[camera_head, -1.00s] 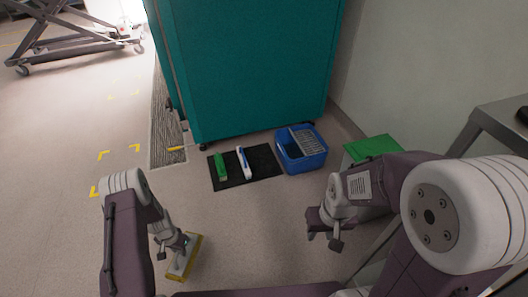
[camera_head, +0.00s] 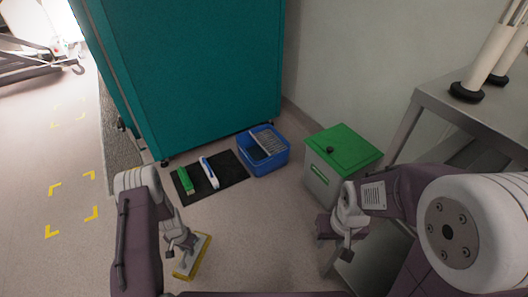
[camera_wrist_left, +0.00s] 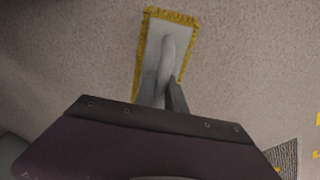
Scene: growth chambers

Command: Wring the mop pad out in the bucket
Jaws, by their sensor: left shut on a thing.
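The mop pad (camera_head: 203,246) is a flat grey plate with a yellow fringe, low over the floor at the lower left of the head view.
A black mat (camera_head: 233,168) left of the bucket holds a green brush (camera_head: 185,180) and a white-and-blue tool (camera_head: 209,172). A teal cabinet (camera_head: 185,75) stands behind. A green-lidded bin (camera_head: 344,147) and a grey table (camera_head: 468,110) are at the right. Floor between pad and bucket is clear.

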